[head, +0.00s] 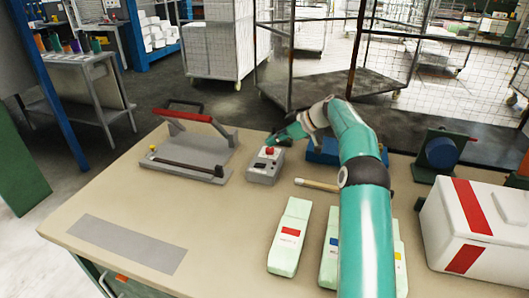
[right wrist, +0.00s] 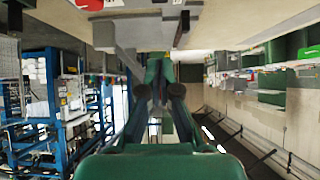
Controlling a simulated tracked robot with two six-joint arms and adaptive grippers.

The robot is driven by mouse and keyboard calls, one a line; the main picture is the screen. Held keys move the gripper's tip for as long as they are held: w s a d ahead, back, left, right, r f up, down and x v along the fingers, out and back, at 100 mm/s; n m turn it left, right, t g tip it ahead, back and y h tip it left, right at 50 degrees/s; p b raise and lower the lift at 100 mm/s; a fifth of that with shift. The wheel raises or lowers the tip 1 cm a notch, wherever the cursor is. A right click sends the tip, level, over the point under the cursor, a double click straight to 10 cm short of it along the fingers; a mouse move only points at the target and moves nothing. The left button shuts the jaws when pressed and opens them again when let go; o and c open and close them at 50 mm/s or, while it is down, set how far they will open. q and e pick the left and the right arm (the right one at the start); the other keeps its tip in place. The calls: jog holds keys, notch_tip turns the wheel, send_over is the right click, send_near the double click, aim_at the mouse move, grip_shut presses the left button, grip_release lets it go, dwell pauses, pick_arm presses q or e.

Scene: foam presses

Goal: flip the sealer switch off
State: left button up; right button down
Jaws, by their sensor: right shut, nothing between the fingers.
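The bag sealer (head: 195,155), a grey base with a red-handled arm, sits on the table at the back left. Beside it on the right is a small grey control box (head: 264,172) with a red button (head: 270,151) and dark controls on top; I cannot tell how the switch is set. My right gripper (head: 276,139) is shut and empty, just behind and above the box. My left gripper is not in view.
Pale green bottle-like items (head: 289,238) lie at front centre, partly behind my right arm. A wooden-handled tool (head: 316,185) and a blue object (head: 325,153) lie right of the box. A white box with red stripes (head: 470,215) stands at right. The table's front left holds a flat grey strip (head: 125,243).

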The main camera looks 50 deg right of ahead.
jog(key=shift+s+d+r, duration=0.25)
jog(key=shift+s+r, duration=0.35)
jog(key=shift+r, duration=0.3)
jog(key=shift+s+d+r, duration=0.25)
jog(key=shift+s+r, duration=0.35)
jog(key=shift+r, duration=0.25)
jog(key=shift+r, duration=0.1)
